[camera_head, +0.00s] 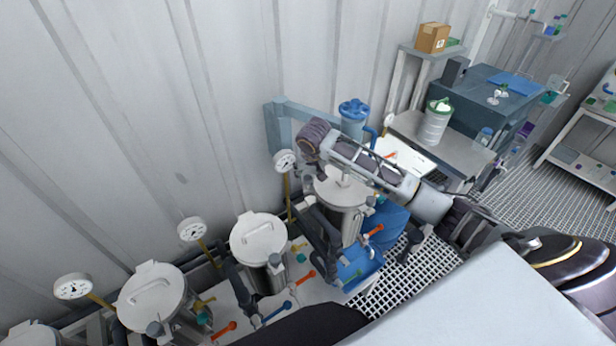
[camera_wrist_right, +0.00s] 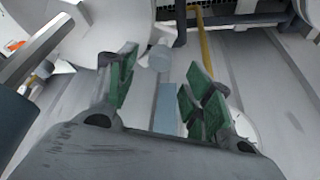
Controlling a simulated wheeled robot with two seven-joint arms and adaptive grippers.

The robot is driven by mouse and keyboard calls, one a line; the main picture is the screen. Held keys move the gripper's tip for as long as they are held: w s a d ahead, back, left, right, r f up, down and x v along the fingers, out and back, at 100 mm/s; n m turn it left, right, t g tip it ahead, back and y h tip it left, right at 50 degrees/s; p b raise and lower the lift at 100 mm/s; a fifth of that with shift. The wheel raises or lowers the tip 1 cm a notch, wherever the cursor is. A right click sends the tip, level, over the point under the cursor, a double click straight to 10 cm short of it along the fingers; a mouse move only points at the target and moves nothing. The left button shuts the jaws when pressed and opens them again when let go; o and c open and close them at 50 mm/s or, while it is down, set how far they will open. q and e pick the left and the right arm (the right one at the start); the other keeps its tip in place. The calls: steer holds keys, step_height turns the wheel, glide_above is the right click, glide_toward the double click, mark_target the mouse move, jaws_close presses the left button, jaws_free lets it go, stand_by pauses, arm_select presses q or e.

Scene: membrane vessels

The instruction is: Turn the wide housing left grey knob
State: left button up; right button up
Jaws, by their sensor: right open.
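Several white lidded housings stand in a row in the head view; one (camera_head: 342,190) is beside my right arm, another (camera_head: 258,237) is to its left. I cannot tell which is the wide one. In the right wrist view, a large white housing (camera_wrist_right: 115,18) fills the top left. A small grey knob (camera_wrist_right: 158,58) shows beyond and between the fingertips. My right gripper (camera_wrist_right: 162,68) is open, with green finger pads, and nothing is held; I cannot tell whether it touches the knob. In the head view its fingers are hard to make out among the dark fittings. My left gripper is out of view.
Pressure gauges (camera_head: 192,229) on yellow stems stand along the corrugated wall. Orange levers (camera_head: 305,277) and a blue lever (camera_head: 277,312) stick out in front of the housings. A blue canister (camera_head: 353,109) stands behind my arm. A side table (camera_head: 465,158) is to the right.

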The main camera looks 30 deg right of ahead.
mark_target(308, 178)
steer(key=shift+x, duration=2.4)
steer(key=c, duration=1)
steer(key=shift+n, duration=0.4)
steer(key=shift+d+n+y, duration=0.1)
steer(key=shift+n+y, duration=1)
steer(key=shift+n, duration=1.6)
steer(key=o, duration=1)
